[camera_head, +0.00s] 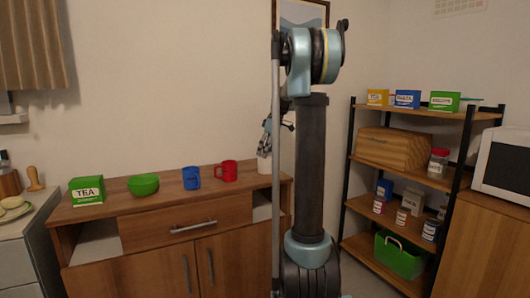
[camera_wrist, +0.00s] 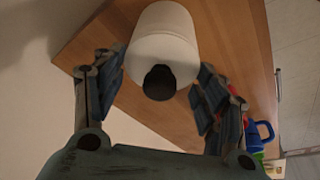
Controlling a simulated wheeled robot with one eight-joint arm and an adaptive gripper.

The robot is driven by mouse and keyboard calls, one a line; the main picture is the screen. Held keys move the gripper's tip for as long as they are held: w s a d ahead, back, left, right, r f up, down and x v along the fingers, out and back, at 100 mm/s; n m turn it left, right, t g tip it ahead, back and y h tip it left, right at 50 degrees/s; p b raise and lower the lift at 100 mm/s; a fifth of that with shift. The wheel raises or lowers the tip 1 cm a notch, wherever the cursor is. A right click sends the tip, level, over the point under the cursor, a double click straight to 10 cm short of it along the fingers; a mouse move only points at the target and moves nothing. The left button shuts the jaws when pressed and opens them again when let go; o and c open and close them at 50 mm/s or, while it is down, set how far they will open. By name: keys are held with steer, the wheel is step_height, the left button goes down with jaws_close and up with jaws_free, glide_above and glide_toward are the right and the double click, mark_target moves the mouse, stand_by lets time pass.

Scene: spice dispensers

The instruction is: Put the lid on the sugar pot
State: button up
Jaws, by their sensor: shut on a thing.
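In the wrist view, the white sugar pot (camera_wrist: 165,18) stands on the wooden sideboard top. A white lid (camera_wrist: 150,55) with a dark round knob (camera_wrist: 160,82) lies between the fingers of my gripper (camera_wrist: 160,80), which is shut on it. The lid overlaps the pot in this view; I cannot tell whether it touches the rim. In the head view, the pot (camera_head: 264,168) shows at the back right of the sideboard, partly behind my arm. My gripper (camera_head: 267,138) is just above it, and the lid is not clearly visible there.
A red mug (camera_head: 226,171), a blue mug (camera_head: 192,178), a green bowl (camera_head: 143,184) and a green tea box (camera_head: 87,190) stand left of the pot on the sideboard (camera_head: 160,205). The wall is close behind. A shelf rack (camera_head: 400,190) stands to the right.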

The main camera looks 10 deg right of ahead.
mark_target(273, 154)
steer(key=shift+f, duration=0.1)
stand_by(0.3)
steer(key=o, duration=1.1)
steer(key=v, duration=1.2)
steer(key=shift+w, duration=0.1)
